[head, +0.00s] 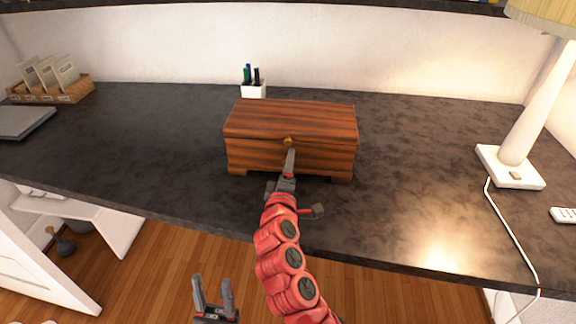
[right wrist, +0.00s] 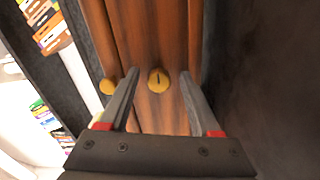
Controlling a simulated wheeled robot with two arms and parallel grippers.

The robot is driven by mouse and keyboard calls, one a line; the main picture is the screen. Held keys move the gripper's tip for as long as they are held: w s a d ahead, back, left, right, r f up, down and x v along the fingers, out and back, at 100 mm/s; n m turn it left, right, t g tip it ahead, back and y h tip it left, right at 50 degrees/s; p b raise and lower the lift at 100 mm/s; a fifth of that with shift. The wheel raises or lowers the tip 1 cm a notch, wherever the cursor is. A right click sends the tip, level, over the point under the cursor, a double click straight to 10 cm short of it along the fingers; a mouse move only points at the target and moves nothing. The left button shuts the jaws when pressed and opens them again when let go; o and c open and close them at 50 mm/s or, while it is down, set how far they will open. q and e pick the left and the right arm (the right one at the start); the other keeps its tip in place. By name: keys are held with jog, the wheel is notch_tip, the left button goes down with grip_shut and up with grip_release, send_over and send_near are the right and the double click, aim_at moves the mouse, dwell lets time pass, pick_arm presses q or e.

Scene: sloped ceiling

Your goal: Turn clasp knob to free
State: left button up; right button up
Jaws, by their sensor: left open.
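A closed brown wooden box (head: 290,120) stands on the dark countertop. A round brass knob (head: 289,141) is at the front middle, by the lid's edge. In the right wrist view, the knob (right wrist: 158,80) carries a dark line, and a second brass piece (right wrist: 108,86) lies to its left, partly behind a finger. My right gripper (head: 290,155) is at the box front, just below the knob in the head view. The right wrist view shows its fingers (right wrist: 158,73) apart, with the knob between them and gaps visible. My left gripper (head: 213,285) is open and empty, low in front of the counter.
A pen holder (head: 254,90) stands behind the box. A lamp (head: 515,150) with a cord and a white remote (head: 564,215) are at right. A wooden tray (head: 60,98) and a grey laptop-like slab (head: 25,122) are at left. The counter beside the box is clear.

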jog(key=s+b, duration=0.1)
jog(key=s, duration=1.6)
jog(key=shift+s+a, duration=0.2)
jog(key=shift+s, duration=0.05)
